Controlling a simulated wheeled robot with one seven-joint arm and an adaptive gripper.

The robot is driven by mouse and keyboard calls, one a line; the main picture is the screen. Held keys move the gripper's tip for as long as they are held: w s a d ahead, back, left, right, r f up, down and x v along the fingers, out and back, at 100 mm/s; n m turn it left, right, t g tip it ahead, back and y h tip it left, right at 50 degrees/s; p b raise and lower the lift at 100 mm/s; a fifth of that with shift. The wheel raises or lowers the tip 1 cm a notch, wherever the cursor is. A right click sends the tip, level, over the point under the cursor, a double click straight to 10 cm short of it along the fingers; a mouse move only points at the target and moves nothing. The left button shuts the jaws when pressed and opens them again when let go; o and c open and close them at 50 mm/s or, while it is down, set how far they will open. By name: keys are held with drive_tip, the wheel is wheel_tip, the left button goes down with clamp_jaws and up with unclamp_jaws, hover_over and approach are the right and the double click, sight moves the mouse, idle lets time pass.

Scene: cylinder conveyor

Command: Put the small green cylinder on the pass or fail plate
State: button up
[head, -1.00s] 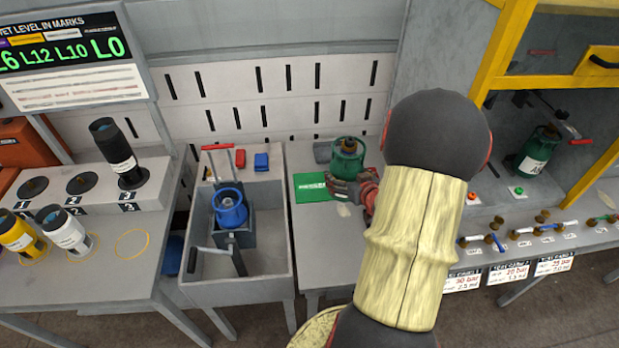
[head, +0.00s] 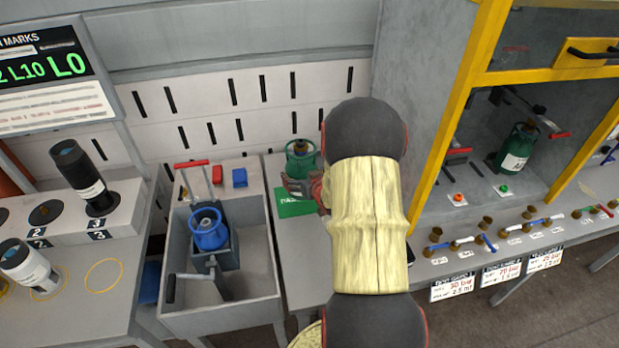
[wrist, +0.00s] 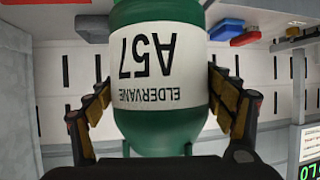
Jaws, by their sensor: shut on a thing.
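A green cylinder (head: 301,168) with a white label reading "ELDERVANE A57" is held in my gripper (head: 301,187). In the wrist view the label of the cylinder (wrist: 160,75) appears upside down, with a finger on each side of its body. The cylinder is upright behind the green plate (head: 296,207) in the head view; whether it touches the bench I cannot tell. The plate is partly hidden by my gripper, and its lettering is too small to read. Another green cylinder (head: 517,148) with a white label stands inside the yellow-framed cage.
Left of the plate is a grey sink (head: 262,285) with a blue cylinder (head: 209,232) in a clamp. Red (head: 217,175) and blue (head: 240,178) blocks lie behind it. The yellow cage frame (head: 453,115) and a row of valves (head: 487,225) are on the right.

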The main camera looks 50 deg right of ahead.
drive_tip(key=shift+w+d+f+b, duration=0.15)
drive_tip(key=shift+w+f+b, duration=0.05)
drive_tip(key=shift+w+f, duration=0.45)
drive_tip(key=shift+w+d+f+b, duration=0.2)
drive_tip(key=shift+w+f, duration=0.35)
drive_tip(key=shift+w, duration=0.2)
drive_tip(key=shift+w+f, duration=0.3)
drive_tip(key=shift+f, duration=0.15)
drive_tip(key=shift+f+b, duration=0.9)
drive_tip(key=shift+f, duration=0.7)
drive_tip(key=o, duration=2.1)
drive_tip(key=shift+s+a+f, duration=0.1)
drive_tip(key=shift+a+f, duration=0.05)
drive_tip(key=shift+f, duration=0.15)
